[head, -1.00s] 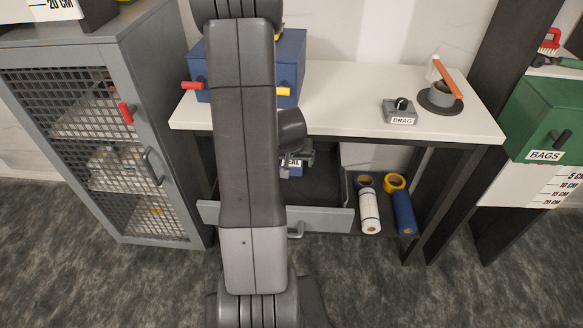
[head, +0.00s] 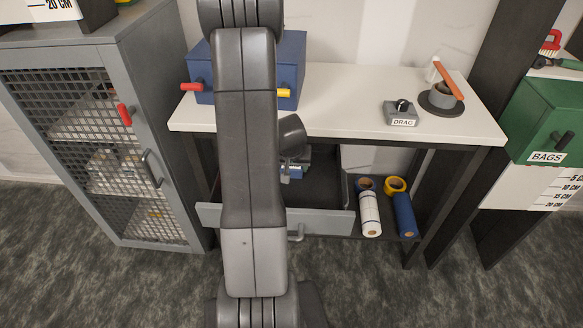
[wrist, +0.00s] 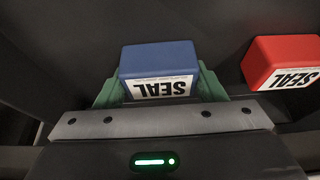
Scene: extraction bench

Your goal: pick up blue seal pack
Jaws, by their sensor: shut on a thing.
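The blue seal pack (wrist: 158,61) is a small blue block with a white SEAL label, upside down in the wrist view. My gripper (wrist: 160,85) is shut on it, with a green finger on each side. In the head view the blue seal pack (head: 291,172) shows only in part beside my arm, over the open drawer (head: 325,222). My arm hides most of the gripper there. I cannot tell whether the pack touches the drawer floor.
A red seal pack (wrist: 283,63) lies right of the blue one in the wrist view. The bench (head: 345,120) overhangs the drawer. A mesh cabinet (head: 90,120) stands left.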

